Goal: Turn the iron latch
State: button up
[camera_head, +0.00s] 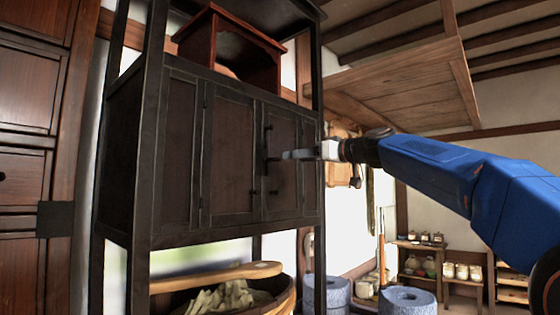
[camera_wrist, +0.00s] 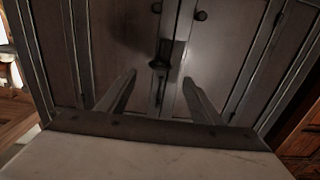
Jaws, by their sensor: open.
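The dark iron latch (camera_wrist: 161,56) sits at the seam between two doors of a dark wooden cabinet (camera_head: 230,150). In the wrist view it lies between and just beyond my fingertips, and a thin dark bar runs from it along the seam. My gripper (camera_wrist: 159,79) is open, with one finger on each side of the seam and nothing held. In the head view my gripper (camera_head: 286,155) reaches in from the right, close to the door front. Its fingers partly cover the latch there, and I cannot tell whether they touch it.
Two small round knobs (camera_wrist: 201,15) sit on the doors near the latch. A red-brown wooden stand (camera_head: 232,48) is on top of the cabinet. A low shelf with jars (camera_head: 462,271) is at the back right.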

aim_at(280, 159)
jog(key=x, duration=0.8)
jog(key=shift+w+a, duration=0.25)
jog(key=shift+a, duration=0.1)
jog(key=c, duration=1.1)
